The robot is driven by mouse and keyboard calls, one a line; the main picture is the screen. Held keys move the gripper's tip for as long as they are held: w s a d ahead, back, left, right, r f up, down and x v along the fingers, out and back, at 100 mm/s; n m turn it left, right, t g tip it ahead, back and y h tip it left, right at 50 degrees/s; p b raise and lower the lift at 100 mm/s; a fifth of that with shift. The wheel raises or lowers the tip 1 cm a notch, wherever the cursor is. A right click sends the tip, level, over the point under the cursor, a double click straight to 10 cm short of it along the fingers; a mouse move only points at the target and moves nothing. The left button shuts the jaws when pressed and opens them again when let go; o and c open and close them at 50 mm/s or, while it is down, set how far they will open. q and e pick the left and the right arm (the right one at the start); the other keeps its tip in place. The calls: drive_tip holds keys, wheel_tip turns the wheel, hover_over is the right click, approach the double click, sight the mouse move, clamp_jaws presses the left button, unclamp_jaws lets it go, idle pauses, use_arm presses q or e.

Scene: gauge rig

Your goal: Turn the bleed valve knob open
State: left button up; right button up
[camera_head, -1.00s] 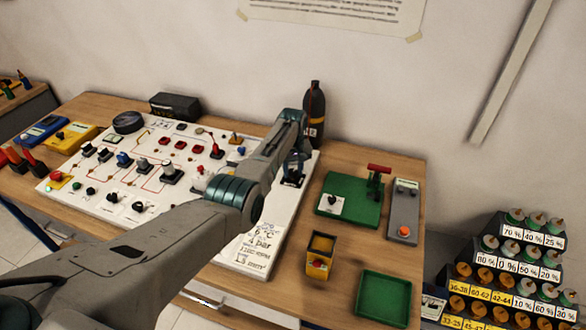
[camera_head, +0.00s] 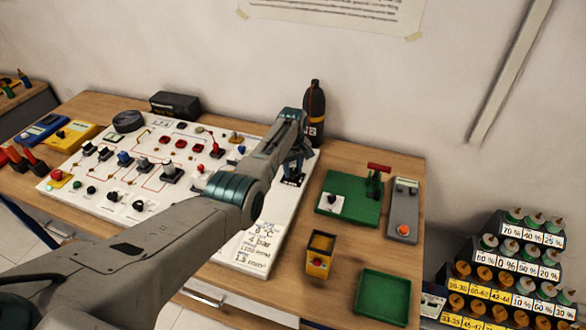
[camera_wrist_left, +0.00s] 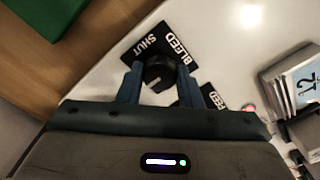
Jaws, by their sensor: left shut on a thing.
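The bleed valve knob (camera_wrist_left: 157,70) is a round black knob with a pale mark, seen in the left wrist view. It sits between the two blue fingers of my left gripper (camera_wrist_left: 158,78), which is shut on it. A black label reading "BLEED SHUT" (camera_wrist_left: 166,43) lies just beyond the knob on the white panel (camera_wrist_left: 220,40). A second black label (camera_wrist_left: 214,97) is partly hidden by the right finger. In the head view my left gripper (camera_head: 294,172) is at the panel's right end, and the knob is hidden there. My right gripper is not in view.
A dark bottle (camera_head: 315,115) stands close behind the gripper. Several switches and knobs cover the panel's left part.

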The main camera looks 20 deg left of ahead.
sight(293, 170)
use_arm(q)
drive_tip(key=o, duration=1)
drive_tip(key=shift+c, duration=0.2)
drive_tip(key=shift+w+r, duration=0.1)
drive_tip(key=shift+r, duration=0.5)
wheel_tip(293, 170, up, 10)
drive_tip(key=b, duration=0.2)
drive_tip(key=shift+f, duration=0.2)
